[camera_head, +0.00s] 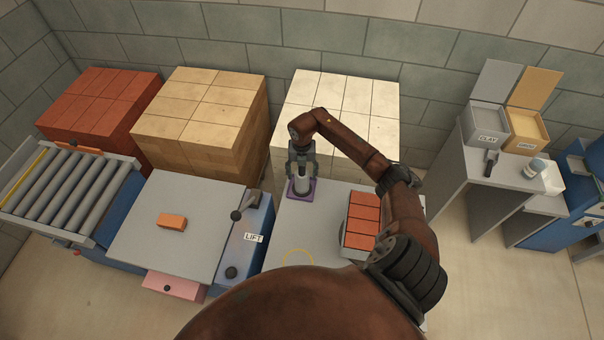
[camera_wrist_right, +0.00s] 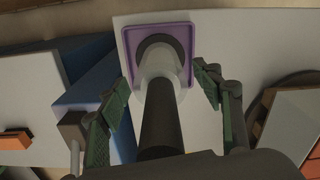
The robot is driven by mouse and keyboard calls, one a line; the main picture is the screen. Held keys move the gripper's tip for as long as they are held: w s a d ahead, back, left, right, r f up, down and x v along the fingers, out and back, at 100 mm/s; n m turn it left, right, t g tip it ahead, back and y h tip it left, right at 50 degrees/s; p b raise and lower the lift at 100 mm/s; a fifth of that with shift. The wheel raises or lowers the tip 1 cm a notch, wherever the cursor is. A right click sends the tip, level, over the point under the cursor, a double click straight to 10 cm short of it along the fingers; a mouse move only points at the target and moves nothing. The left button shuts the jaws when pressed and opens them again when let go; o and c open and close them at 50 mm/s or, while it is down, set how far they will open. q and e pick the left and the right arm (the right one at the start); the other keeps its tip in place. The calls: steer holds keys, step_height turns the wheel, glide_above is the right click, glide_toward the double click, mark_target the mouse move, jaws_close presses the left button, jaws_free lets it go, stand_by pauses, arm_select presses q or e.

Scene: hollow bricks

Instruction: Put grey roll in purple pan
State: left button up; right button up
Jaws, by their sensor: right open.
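The purple pan (camera_head: 310,195) lies on the light grey table near the white brick stack. The grey roll (camera_head: 302,181) stands upright in the pan, and it also shows in the right wrist view (camera_wrist_right: 158,63) with its dark end over the purple pan (camera_wrist_right: 131,85). My right gripper (camera_head: 302,166) is right above the roll. In the right wrist view my right gripper (camera_wrist_right: 160,95) is open, with green-padded fingers apart on either side of the roll and not touching it. My left gripper is not in view.
A tray of red bricks (camera_head: 362,220) stands right of the pan, close to my right arm. White bricks (camera_head: 345,105) are stacked behind.

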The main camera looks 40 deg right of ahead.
step_height(320, 180, up, 12)
steer(key=shift+r+b, duration=0.15)
steer(key=shift+b, duration=0.35)
stand_by(0.6)
